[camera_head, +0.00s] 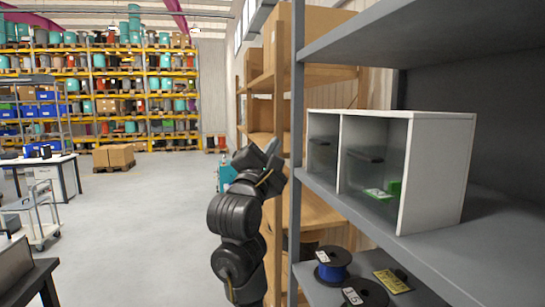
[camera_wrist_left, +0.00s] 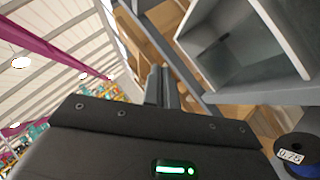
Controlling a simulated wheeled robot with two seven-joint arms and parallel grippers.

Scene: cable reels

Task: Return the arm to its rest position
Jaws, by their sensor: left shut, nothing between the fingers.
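My left arm rises from the bottom of the head view, black and bent upward. Its gripper (camera_head: 272,156) is beside the grey post of the shelf, left of the white cabinet, and touches nothing that I can make out. In the left wrist view the two fingers (camera_wrist_left: 162,88) are together with nothing between them. My right gripper is in neither view.
A white cabinet (camera_head: 437,172) with glass fronts stands on the grey shelf (camera_head: 490,245); green items show inside. Cable reels, one blue (camera_head: 334,265) and one black (camera_head: 365,292), sit on the shelf below. Open floor (camera_head: 150,220) lies to the left.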

